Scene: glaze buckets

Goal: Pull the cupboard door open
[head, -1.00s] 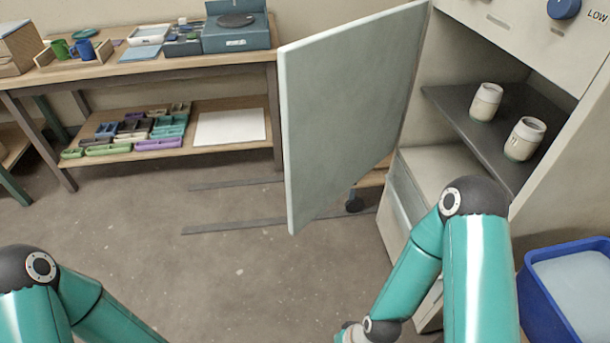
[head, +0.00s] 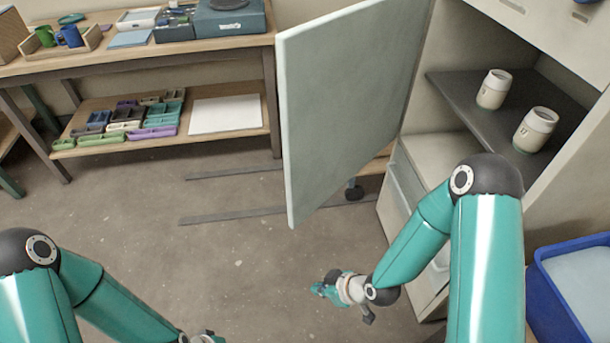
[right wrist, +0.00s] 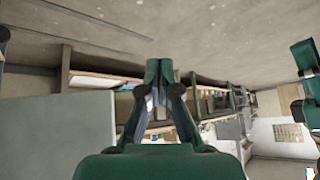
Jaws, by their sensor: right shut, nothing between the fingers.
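The cupboard door (head: 345,110) is a pale grey-green panel standing wide open, swung out to the left of the cupboard (head: 590,140). The cupboard's inside shows, with a dark shelf (head: 455,95) and two pale jars, one (head: 493,90) behind the other (head: 535,131). My right gripper (head: 318,288) is low in front of the door's lower edge, apart from it, shut and empty. In the right wrist view its fingertips (right wrist: 160,66) meet, and a pale panel (right wrist: 60,135), apparently the door, is at the left.
A blue tub (head: 555,300) of pale material stands at the lower right. A wooden workbench (head: 130,62) with trays and mugs stands at the back left. Two dark strips (head: 230,215) lie on the floor, which is otherwise clear between bench and arms.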

